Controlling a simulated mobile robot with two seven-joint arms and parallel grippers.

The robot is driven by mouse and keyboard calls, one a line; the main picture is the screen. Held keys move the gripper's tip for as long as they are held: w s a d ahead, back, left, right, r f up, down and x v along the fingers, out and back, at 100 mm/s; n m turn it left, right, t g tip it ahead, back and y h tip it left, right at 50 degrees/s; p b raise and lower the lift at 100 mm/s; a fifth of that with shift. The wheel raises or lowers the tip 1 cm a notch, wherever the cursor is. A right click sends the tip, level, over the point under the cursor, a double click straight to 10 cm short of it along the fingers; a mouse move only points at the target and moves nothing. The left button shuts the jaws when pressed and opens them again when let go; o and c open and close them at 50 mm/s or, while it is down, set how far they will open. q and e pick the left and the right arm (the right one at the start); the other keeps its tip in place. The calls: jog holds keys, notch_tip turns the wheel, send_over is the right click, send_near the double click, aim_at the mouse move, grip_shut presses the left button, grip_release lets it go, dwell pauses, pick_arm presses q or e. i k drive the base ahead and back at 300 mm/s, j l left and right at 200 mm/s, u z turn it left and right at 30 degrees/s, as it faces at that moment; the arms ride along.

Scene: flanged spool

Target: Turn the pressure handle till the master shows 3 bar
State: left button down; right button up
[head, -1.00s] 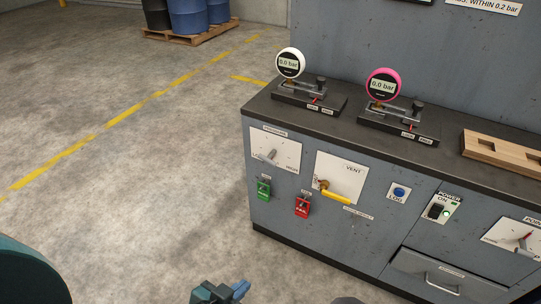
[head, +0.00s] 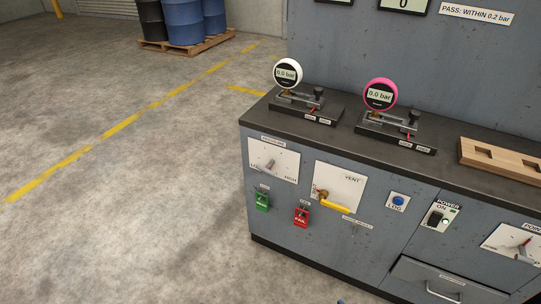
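The pressure handle (head: 270,165) is a small grey lever on a white plate at the left of the cabinet front, its right end marked higher. The lever leans up and to the right. A white-rimmed gauge (head: 288,73) and a pink-rimmed gauge (head: 380,94) stand on the bench top, each on a dark stand. Both read 0.0 bar; I cannot tell from their labels which is the master. Neither gripper shows clearly; only a tiny blue sliver sits at the bottom edge, too small to identify.
A yellow vent handle (head: 335,207), a green switch (head: 262,201), a red FAIL switch (head: 302,216), a blue LOG button (head: 398,201) and a power switch (head: 437,217) share the front. A wooden rack (head: 500,158) lies on top. Floor to the left is clear.

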aim_at(266, 170)
jog(key=i+j, duration=0.15)
jog(key=j, duration=0.2)
jog(key=i+j+z, duration=0.15)
jog(key=j, duration=0.2)
jog(key=i+j, duration=0.2)
jog(key=j, duration=0.2)
jog(key=i+j+z, duration=0.15)
jog(key=j, duration=0.2)
jog(key=i+j, duration=0.15)
jog(key=j, duration=0.25)
jog(key=i+j+z, duration=0.15)
jog(key=j, duration=0.25)
jog(key=i+j, duration=0.1)
jog(key=j, duration=0.3)
jog(key=z, duration=0.05)
